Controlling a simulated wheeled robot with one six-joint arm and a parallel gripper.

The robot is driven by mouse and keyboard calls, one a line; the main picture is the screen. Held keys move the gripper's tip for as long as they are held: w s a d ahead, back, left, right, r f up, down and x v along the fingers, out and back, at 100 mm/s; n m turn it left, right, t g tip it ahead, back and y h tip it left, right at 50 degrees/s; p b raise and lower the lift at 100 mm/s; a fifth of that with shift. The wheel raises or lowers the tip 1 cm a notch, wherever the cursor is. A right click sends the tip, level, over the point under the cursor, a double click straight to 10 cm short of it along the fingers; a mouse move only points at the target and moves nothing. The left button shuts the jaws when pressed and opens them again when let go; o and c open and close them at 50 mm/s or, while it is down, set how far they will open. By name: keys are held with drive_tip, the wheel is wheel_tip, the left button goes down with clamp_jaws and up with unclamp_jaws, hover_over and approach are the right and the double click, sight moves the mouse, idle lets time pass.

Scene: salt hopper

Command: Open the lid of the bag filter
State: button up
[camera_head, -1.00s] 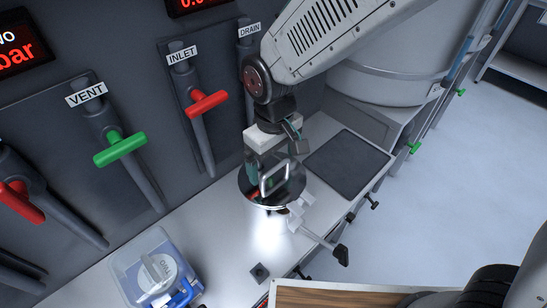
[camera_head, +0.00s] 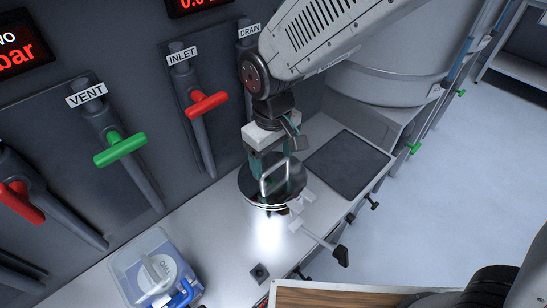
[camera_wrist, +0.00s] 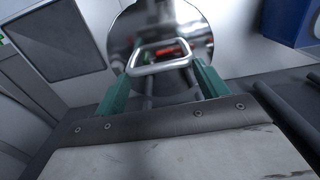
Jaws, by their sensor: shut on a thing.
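The bag filter's lid (camera_head: 249,191) is a round, mirror-like disc with an upright metal loop handle (camera_head: 263,190). It sits above the white bench, below my gripper (camera_head: 269,168). My gripper's green fingers are shut on the handle. In the wrist view the lid (camera_wrist: 191,22) fills the upper middle, and the handle (camera_wrist: 160,49) lies between the two fingertips (camera_wrist: 166,75). A bright rim shows beneath the lid's front edge in the head view. The filter body is mostly hidden, and I cannot tell whether the lid is fully seated.
A clamp with a black knob (camera_head: 341,256) sticks out at the lid's front right. A dark mat (camera_head: 347,164) lies to the right. The red INLET handle (camera_head: 207,104) and green VENT handle (camera_head: 119,150) are on the left wall.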

drive_tip(key=shift+w+a+r, duration=0.9)
drive_tip(key=shift+a+r, duration=0.1)
drive_tip(key=shift+r, duration=0.15)
drive_tip(key=shift+w+a+r, duration=0.15)
drive_tip(key=shift+w+a, duration=0.05)
drive_tip(key=shift+a, duration=0.05)
clamp_jaws()
drive_tip(key=o, duration=1.4)
unclamp_jaws()
drive_tip(key=shift+s+d, duration=0.15)
drive_tip(key=shift+d, duration=0.05)
wheel_tip(320, 180, up, 8)
hover_over(264, 169)
drive_tip(key=shift+d+f, duration=0.1)
drive_tip(key=shift+f, duration=0.1)
